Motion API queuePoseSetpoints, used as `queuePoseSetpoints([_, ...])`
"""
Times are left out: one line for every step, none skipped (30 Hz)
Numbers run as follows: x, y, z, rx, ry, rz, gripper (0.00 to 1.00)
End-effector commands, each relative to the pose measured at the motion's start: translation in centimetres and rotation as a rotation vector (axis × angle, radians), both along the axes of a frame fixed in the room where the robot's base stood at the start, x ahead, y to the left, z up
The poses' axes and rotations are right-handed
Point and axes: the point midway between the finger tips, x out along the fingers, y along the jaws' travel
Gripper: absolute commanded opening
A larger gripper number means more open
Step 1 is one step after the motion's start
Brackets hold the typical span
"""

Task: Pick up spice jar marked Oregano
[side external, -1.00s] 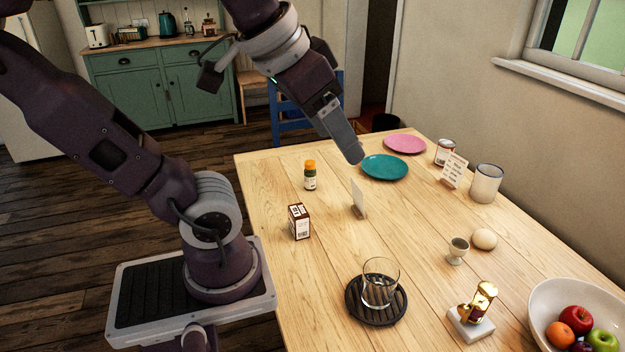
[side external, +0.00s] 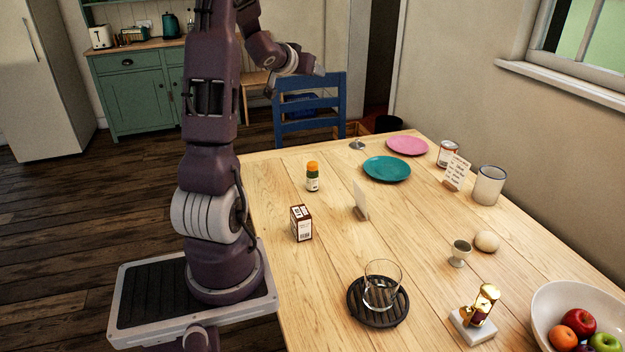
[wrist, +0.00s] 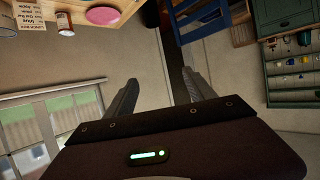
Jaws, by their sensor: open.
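A small spice jar (side external: 312,177) with an orange cap and a green and white label stands upright on the wooden table in the side view, near the table's left edge. Its lettering is too small to read. My gripper, seen in the wrist view (wrist: 158,98), has its two fingers apart with nothing between them. In the side view the end of my arm is up beyond the table's far left edge, away from the jar, and its fingers are hard to make out. The jar does not show in the wrist view.
On the table (side external: 285,280) stand a brown and white box (side external: 301,224), a card in a holder (side external: 361,202), a teal plate (side external: 387,169), a pink plate (side external: 407,146) and a glass on a black coaster (side external: 378,312). A blue chair (side external: 310,105) stands behind.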

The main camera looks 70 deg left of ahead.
Motion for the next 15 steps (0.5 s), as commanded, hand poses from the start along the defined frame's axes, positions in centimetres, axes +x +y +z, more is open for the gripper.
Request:
queuePoseSetpoints([0.0, -0.1, -2.0, -0.012, 0.004, 0.0, 0.63])
queuePoseSetpoints([0.0, -0.1, -3.0, -0.01, 0.007, 0.002, 0.63])
queuePoseSetpoints([0.0, -0.1, -4.7, -0.012, 0.008, 0.002, 0.63])
queuePoseSetpoints([-0.1, -0.1, -6.0, -0.012, 0.009, 0.004, 0.63])
queuePoseSetpoints([-0.1, -0.1, -7.3, -0.011, 0.01, 0.004, 0.63])
queuePoseSetpoints([-0.1, -0.1, -9.0, -0.011, 0.011, 0.004, 0.63])
queuePoseSetpoints([-0.1, -0.1, -10.2, -0.01, 0.011, 0.005, 0.63])
queuePoseSetpoints([-0.2, -0.1, -11.5, -0.009, 0.011, 0.005, 0.63])
queuePoseSetpoints([-0.2, -0.1, -13.3, -0.009, 0.013, 0.005, 0.63])
queuePoseSetpoints([-0.2, -0.2, -14.7, -0.009, 0.013, 0.003, 0.63])
queuePoseSetpoints([-0.2, -0.2, -16.2, -0.008, 0.014, 0.003, 0.63])
queuePoseSetpoints([-0.2, -0.2, -18.2, -0.008, 0.014, 0.004, 0.63])
queuePoseSetpoints([-0.2, -0.2, -20.0, -0.008, 0.016, 0.004, 0.63])
queuePoseSetpoints([-0.2, -0.2, -21.8, -0.007, 0.015, 0.003, 0.63])
queuePoseSetpoints([-0.2, -0.3, -24.3, -0.007, 0.015, 0.003, 0.63])
